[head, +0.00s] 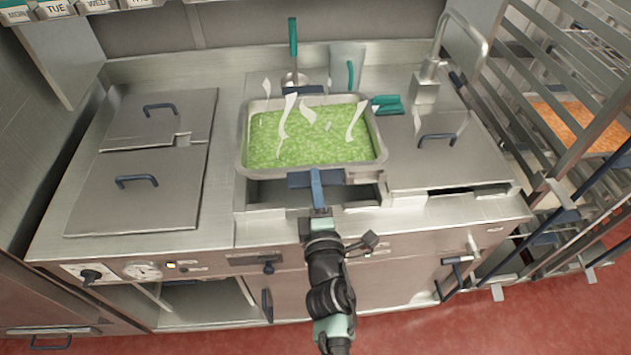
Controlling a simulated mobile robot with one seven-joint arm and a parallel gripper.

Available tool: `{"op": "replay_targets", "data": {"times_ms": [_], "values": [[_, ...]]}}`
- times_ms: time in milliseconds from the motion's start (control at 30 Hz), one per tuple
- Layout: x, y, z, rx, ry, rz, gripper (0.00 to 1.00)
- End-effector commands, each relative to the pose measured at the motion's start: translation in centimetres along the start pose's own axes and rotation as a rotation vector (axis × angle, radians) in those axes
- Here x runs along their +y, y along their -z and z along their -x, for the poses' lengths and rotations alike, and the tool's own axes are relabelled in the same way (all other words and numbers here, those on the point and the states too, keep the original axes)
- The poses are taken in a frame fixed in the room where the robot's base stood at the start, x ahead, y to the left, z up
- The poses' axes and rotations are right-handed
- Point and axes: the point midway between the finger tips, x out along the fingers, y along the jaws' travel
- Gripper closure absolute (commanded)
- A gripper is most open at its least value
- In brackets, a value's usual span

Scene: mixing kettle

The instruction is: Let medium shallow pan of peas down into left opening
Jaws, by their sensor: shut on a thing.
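A shallow metal pan of green peas (310,137) is in the middle of the counter in the head view, with wisps of steam over it. My gripper (316,188) is shut on the blue handle (317,178) at the pan's near side. The pan is over a rectangular opening (265,193), whose near part shows dark below the pan's front edge. The pan appears to be above the rim, tilted slightly; its underside and the far part of the opening are hidden.
Closed lids with blue handles lie at left (140,190) and right (445,150). A tap (428,80) stands at the back right. A ladle with a teal handle (293,40) is behind the pan. A rack (570,150) holding an orange-filled pan stands at far right.

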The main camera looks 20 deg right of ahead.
Motion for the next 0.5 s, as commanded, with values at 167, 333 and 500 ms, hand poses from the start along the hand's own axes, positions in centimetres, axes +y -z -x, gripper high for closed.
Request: {"op": "replay_targets", "data": {"times_ms": [167, 333, 500], "values": [[-0.87, 0.08, -0.14, 0.003, -0.013, 0.000, 1.00], [-0.95, 0.08, -0.13, 0.003, -0.014, 0.000, 1.00], [-1.31, 0.08, -0.10, 0.003, -0.020, 0.000, 1.00]]}}
